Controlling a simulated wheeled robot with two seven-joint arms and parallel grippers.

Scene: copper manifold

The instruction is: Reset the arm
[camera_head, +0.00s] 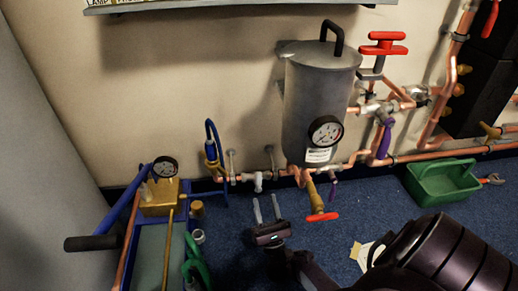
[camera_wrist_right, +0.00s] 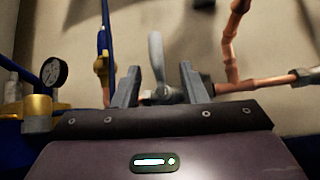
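My right gripper (camera_head: 267,203) is in the lower middle of the head view, above the blue floor and in front of the pipework. Its two fingers are spread apart, with nothing held between them. In the right wrist view the fingers of my gripper (camera_wrist_right: 159,72) also stand apart. A grey valve lever (camera_wrist_right: 157,52) shows behind the gap between them; I cannot tell how far off it is. The copper manifold (camera_head: 378,160) runs along the wall beyond the gripper. My right arm comes in from the lower right. My left gripper is not in view.
A red-handled valve (camera_head: 321,217) sticks out right of the gripper. A brass-topped pump (camera_head: 160,196) stands at left, a green toolbox (camera_head: 441,187) at right. A shelf edge crosses the top.

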